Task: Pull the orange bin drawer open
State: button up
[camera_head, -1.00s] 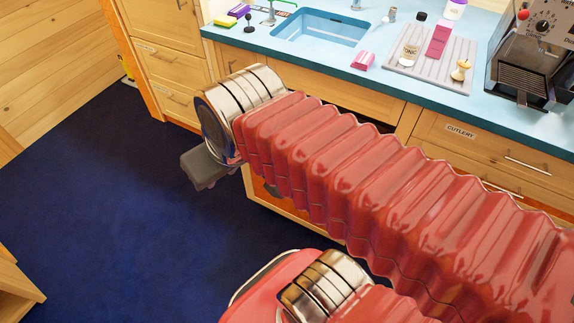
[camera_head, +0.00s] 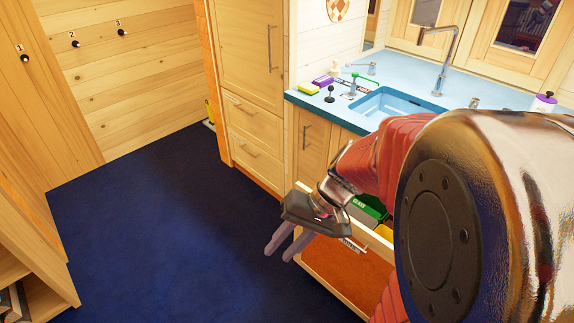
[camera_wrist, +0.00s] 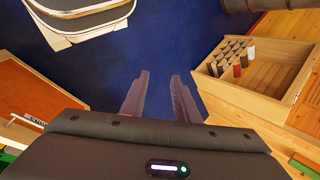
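The orange-fronted bin drawer (camera_head: 345,275) stands pulled out below the sink counter in the head view. A green bin marked GLASS (camera_head: 370,207) and part of a yellow bin (camera_head: 384,232) show inside. A metal handle (camera_head: 352,245) runs near the top of its front. My gripper (camera_head: 272,252) is beside the drawer's left corner, fingers pointing down and left. In the wrist view my gripper (camera_wrist: 160,82) has its fingers apart with only blue floor between them. The drawer's orange front (camera_wrist: 35,85) and handle (camera_wrist: 27,120) show at left, clear of the fingers. My arm hides the drawer's right part.
The blue carpet (camera_head: 170,210) is clear left of the drawer. A wooden shelf unit (camera_head: 25,250) stands at the left. A tall wooden cabinet (camera_head: 247,70) and the blue counter (camera_head: 420,75) with its sink stand behind. A wooden box of several small items (camera_wrist: 265,70) is right in the wrist view.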

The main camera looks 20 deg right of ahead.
jog(key=w+d+f+m+t+y, duration=0.3)
jog(key=w+d+f+m+y, duration=0.1)
jog(key=w+d+f+m, duration=0.15)
jog(key=m+t+h, duration=1)
jog(key=m+t, duration=0.1)
jog(key=m, duration=0.3)
send_near(347, 240)
jog(key=v, duration=0.2)
jog(key=shift+a+f, duration=0.1)
jog(key=shift+w, duration=0.1)
jog(key=shift+x, duration=6.8)
grip_shut()
